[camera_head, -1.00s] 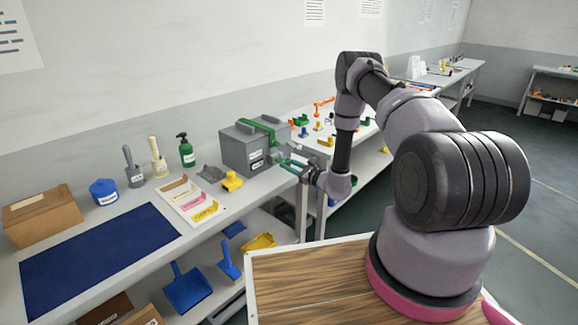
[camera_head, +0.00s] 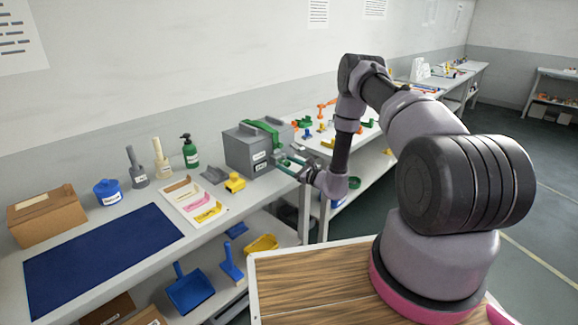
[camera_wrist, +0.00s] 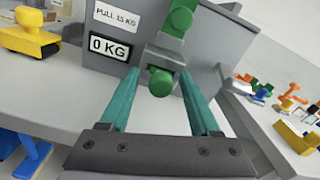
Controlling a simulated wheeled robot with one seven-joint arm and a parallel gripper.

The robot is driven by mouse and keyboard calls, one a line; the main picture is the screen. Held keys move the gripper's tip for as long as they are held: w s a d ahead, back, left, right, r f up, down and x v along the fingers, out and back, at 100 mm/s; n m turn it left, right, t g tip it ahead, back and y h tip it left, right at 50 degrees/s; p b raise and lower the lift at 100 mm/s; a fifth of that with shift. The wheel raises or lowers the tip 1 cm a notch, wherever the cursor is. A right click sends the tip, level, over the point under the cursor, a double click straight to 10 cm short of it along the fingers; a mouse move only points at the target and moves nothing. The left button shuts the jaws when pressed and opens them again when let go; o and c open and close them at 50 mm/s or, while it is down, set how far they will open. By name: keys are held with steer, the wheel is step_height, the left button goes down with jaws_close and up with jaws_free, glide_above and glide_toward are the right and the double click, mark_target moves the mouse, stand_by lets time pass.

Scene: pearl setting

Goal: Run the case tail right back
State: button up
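The grey case (camera_head: 238,154) stands on the bench with a green strap (camera_head: 263,130) over its top. In the wrist view the case front (camera_wrist: 215,45) carries labels reading "PULL 15 KG" and "0 KG". The strap comes down through a grey buckle (camera_wrist: 163,58), and its green tail end (camera_wrist: 160,84) sticks out toward me. My gripper (camera_wrist: 159,76) has its teal fingers apart, one on each side of the tail end, with small gaps visible. In the head view my gripper (camera_head: 283,159) is at the case's front; the tail is hard to make out there.
A blue mat (camera_head: 100,260) covers the bench further left. A second table (camera_head: 345,140) with small coloured parts stands to the right.

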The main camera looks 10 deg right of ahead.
steer(key=shift+d, duration=0.1)
steer(key=v, duration=1)
steer(key=shift+s+d, duration=0.2)
steer(key=shift+s, duration=0.15)
steer(key=shift+r, duration=0.1)
